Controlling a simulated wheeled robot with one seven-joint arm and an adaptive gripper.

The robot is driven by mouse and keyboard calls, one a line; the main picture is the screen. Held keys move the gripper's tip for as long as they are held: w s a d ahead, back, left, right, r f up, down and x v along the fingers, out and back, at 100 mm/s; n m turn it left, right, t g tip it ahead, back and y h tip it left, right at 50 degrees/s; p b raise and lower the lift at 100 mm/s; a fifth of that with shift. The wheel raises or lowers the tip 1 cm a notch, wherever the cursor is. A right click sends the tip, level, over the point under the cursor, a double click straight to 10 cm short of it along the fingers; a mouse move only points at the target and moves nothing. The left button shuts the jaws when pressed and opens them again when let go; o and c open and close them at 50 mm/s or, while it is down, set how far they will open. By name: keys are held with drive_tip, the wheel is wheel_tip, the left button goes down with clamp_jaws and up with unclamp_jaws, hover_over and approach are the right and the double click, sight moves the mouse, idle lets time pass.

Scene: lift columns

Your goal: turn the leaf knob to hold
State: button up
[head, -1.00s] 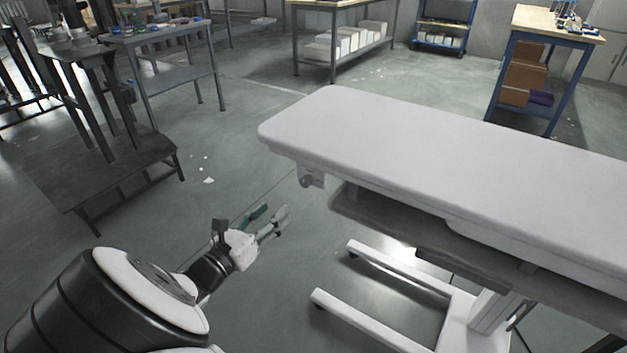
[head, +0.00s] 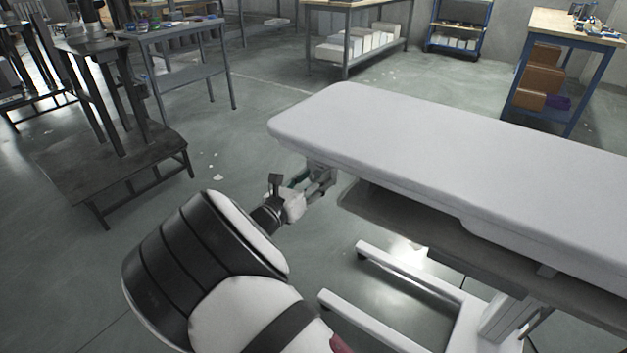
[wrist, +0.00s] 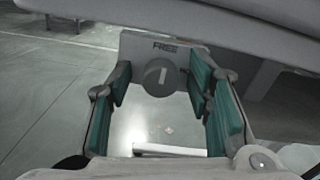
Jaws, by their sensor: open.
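The leaf knob (wrist: 157,79) is a round grey dial with a white pointer line, on a grey plate (wrist: 135,47) under the padded edge. The line is near upright, towards the word FREE above it. A second label to the right is mostly hidden by a finger. My gripper (wrist: 160,73) is open, with a green-padded finger on each side of the knob and a gap on both sides. In the head view my gripper (head: 318,183) is at the plate below the near left corner of the pale padded table (head: 440,140); the knob is hidden there.
The padded table overhangs my gripper closely. Its white base legs (head: 400,270) stand on the floor to the right. A dark low stand (head: 110,170) is at the left, with open floor between. Benches (head: 360,30) and shelves stand further back.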

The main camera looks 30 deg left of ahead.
drive_tip(key=shift+c, duration=0.5)
clamp_jaws()
drive_tip(key=shift+m, duration=0.3)
drive_tip(key=m+b, duration=0.1)
drive_tip(key=m, duration=0.2)
drive_tip(key=shift+m, duration=0.3)
drive_tip(key=m+b, duration=0.2)
drive_tip(key=m, duration=0.2)
drive_tip(key=shift+f, duration=0.1)
drive_tip(key=m+b, duration=0.2)
drive_tip(key=m, duration=0.2)
drive_tip(key=shift+m+b, duration=0.4)
drive_tip(key=shift+d+m+b, duration=0.1)
drive_tip(key=shift+m+b, duration=1.1)
drive_tip(key=shift+m, duration=0.3)
